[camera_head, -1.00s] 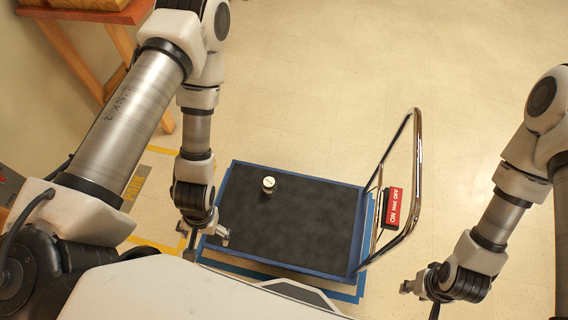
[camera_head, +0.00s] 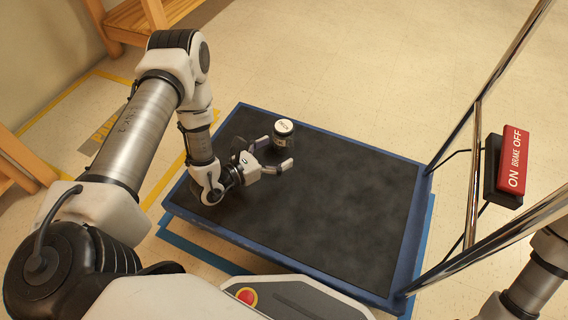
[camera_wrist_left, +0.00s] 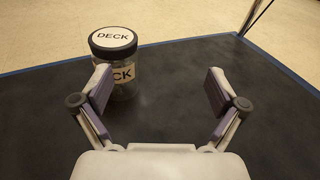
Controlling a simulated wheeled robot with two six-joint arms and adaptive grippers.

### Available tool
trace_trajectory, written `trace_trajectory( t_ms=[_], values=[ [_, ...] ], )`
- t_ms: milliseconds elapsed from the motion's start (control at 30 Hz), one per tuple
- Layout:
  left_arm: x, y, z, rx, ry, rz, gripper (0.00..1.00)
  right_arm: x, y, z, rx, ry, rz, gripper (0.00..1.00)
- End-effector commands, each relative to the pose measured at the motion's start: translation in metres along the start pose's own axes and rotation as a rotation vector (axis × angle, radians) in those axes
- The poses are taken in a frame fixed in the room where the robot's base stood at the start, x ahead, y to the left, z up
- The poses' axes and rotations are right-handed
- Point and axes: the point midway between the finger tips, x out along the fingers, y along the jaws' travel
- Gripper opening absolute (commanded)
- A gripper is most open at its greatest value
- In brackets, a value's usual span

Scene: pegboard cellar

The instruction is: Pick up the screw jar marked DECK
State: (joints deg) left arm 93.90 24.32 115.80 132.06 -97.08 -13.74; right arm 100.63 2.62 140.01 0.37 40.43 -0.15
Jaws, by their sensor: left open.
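The screw jar marked DECK (camera_head: 283,133) stands upright on the black top of the cart. It has a white lid label with a dark rim, and its clear body with a second label shows in the left wrist view (camera_wrist_left: 122,79). My left gripper (camera_head: 277,152) is open and low over the cart, just in front of the jar. In the left wrist view, the jar stands beyond the left finger of the gripper (camera_wrist_left: 158,88), which partly covers it. The jar is not between the fingers. My right gripper is out of view.
The cart (camera_head: 340,215) has a blue rim and a chrome handle (camera_head: 474,170) at right, with a red brake switch (camera_head: 514,160). The rest of its top is bare. Wooden furniture (camera_head: 130,20) stands at the upper left.

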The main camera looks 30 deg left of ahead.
Motion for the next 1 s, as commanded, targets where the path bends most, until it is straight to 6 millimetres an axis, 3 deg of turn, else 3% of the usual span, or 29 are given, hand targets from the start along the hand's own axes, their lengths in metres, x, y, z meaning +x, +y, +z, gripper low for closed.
trace_trajectory(
  t_ms=[33, 100, 200, 367, 600, 867, 900, 1000],
  values=[
    [0.002, 0.022, -0.021, 0.019, -0.049, 0.077, 0.97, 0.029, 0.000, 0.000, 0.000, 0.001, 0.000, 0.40],
    [0.000, 0.041, -0.018, 0.042, -0.097, 0.155, 0.97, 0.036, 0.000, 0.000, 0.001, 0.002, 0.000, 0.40],
    [0.006, 0.053, -0.013, 0.058, -0.128, 0.197, 0.97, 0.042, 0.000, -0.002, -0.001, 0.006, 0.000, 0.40],
    [0.027, 0.056, -0.009, 0.058, -0.129, 0.199, 0.97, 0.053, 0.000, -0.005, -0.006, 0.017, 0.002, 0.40],
    [0.067, 0.060, -0.008, 0.059, -0.129, 0.196, 0.97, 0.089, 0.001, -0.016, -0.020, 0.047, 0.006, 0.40],
    [0.075, 0.062, -0.002, 0.054, -0.124, 0.197, 0.97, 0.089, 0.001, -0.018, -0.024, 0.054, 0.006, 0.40],
    [0.075, 0.062, -0.002, 0.054, -0.124, 0.197, 0.93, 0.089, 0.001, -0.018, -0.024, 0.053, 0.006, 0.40],
    [0.075, 0.062, -0.002, 0.054, -0.124, 0.197, 0.58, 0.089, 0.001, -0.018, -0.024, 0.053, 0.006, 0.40]
  ],
)
